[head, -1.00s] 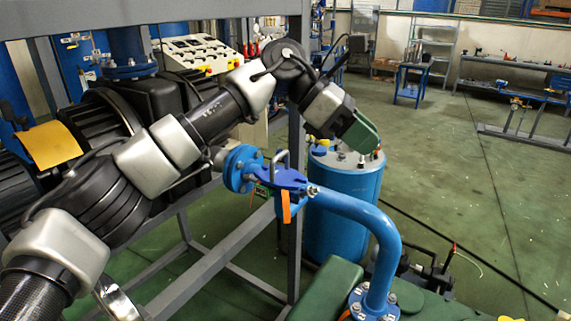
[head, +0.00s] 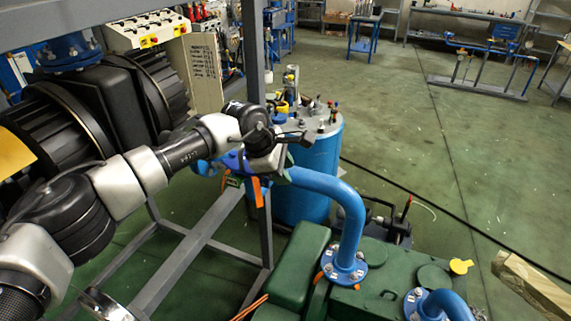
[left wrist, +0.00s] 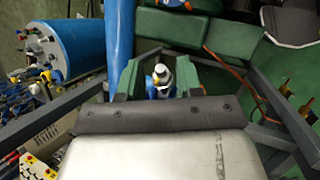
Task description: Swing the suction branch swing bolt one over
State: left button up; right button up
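The blue suction branch (head: 338,195) bends down to a flange on the green machine. Its upper end meets a blue clamp joint with orange tags (head: 257,190), partly covered by my left arm. In the head view my left gripper (head: 290,137) is over this joint, pointing away, and its fingertips are hard to make out. In the left wrist view the two green fingers (left wrist: 160,72) are apart, one on each side of a bolt with a pale metal top (left wrist: 160,76) and blue metal around it. I cannot tell whether they touch it. My right gripper is not in view.
A blue tank (head: 318,165) with fittings on top stands just behind the joint. A grey frame post (head: 257,60) rises close to my left arm. The green machine (head: 390,275) fills the lower right. Open floor (head: 400,130) lies beyond.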

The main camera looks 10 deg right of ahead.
pick_arm(q)
jog(key=shift+x, duration=0.8)
grip_shut()
jog(key=shift+a+h+b, duration=0.1)
jog(key=shift+h+b, duration=0.3)
jog(key=shift+b, duration=0.85)
jog(key=shift+w+r+g, duration=0.1)
jog(key=shift+g, duration=0.2)
jog(key=shift+r, duration=0.25)
grip_release()
jog(key=shift+a, duration=0.1)
